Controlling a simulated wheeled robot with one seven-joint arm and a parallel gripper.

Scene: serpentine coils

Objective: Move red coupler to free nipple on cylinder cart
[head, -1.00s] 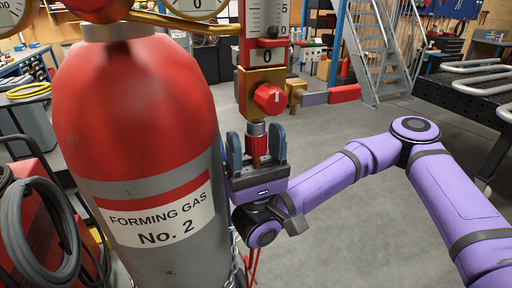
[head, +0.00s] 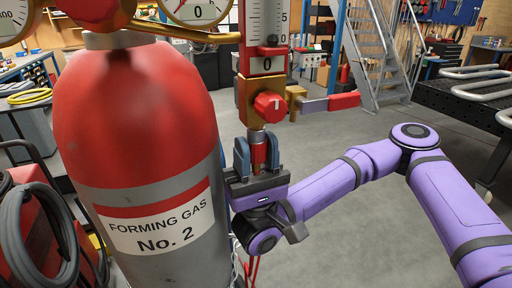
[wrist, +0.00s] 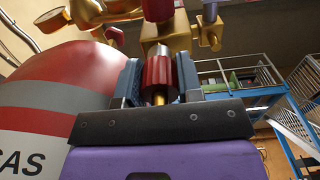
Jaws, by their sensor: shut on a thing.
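The red coupler (head: 259,154) stands upright below the brass block (head: 262,84) with the red knob (head: 270,106). A silver collar shows just above the coupler, under the block. My gripper (head: 258,156) is shut on the coupler from below, with a blue-grey finger on each side. The coupler (wrist: 158,76) also shows between the fingers in the wrist view, with a brass stem at its lower end. A side fitting right of the block ends in a grey stem and a red piece (head: 344,101). I cannot tell which nipple is free.
The forming gas cylinder (head: 140,130) stands close left of my gripper. Gauges sit above it. A coiled dark hose (head: 40,225) hangs at the left. A dark table (head: 470,105) with metal coils is at the right. The floor between is clear.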

